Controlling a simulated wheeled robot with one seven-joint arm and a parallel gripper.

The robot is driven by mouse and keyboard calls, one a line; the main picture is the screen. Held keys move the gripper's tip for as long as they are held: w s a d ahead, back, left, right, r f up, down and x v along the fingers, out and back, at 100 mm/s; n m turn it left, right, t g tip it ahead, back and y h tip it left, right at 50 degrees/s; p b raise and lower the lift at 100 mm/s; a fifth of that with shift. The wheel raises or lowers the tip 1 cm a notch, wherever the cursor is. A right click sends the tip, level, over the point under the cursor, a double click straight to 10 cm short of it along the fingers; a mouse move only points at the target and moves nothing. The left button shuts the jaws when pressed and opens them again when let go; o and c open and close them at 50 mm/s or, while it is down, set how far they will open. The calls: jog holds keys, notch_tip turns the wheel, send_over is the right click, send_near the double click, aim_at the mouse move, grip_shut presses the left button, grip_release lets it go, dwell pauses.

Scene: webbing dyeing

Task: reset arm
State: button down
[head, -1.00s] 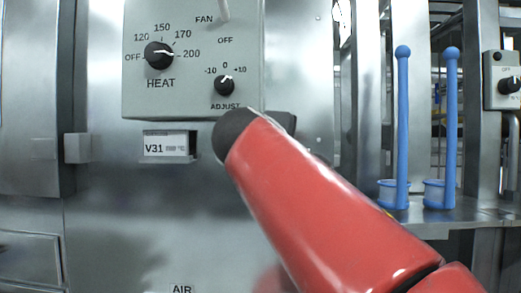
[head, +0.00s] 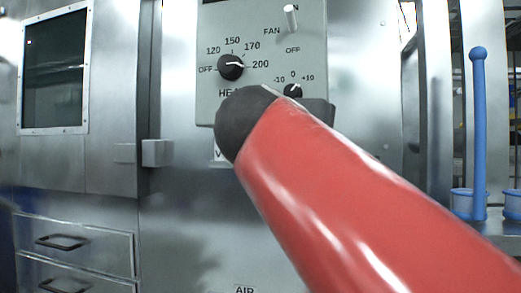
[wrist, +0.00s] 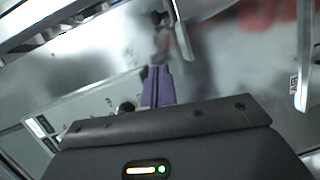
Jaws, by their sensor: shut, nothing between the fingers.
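My gripper (wrist: 157,88) shows in the wrist view as two purple fingers pressed together, with nothing between them. It is in front of a shiny steel surface, and I cannot tell how close. In the head view my red arm reaches up from the lower right, its dark rounded end in front of the lower control panel (head: 262,20). The fingers cannot be made out there. The heat knob (head: 231,67) points near 200. The small adjust knob (head: 293,91) is partly covered by the arm.
A steel cabinet with a dark window (head: 54,70) and drawers (head: 75,245) stands at the left. A blue upright handle with a cup-like base (head: 479,130) stands on a ledge at the right. A steel block (head: 157,153) juts out beside the panel.

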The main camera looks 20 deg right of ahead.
jog(key=s+a+f+m+g+y, duration=0.1)
jog(key=s+a+f+m+y, duration=0.1)
jog(key=f, duration=1.2)
jog(key=s+a+f+m+g+y, duration=0.2)
jog(key=s+a+f+y, duration=0.2)
jog(key=f, duration=1.1)
jog(key=s+a+f+m+g+y, duration=0.1)
jog(key=s+a+f+y, duration=0.3)
jog(key=f, duration=1.1)
jog(key=m+y, duration=0.1)
jog(key=y, duration=0.2)
jog(key=shift+a+f+m+g, duration=0.25)
jog(key=shift+m+g, duration=0.05)
jog(key=shift+g, duration=0.1)
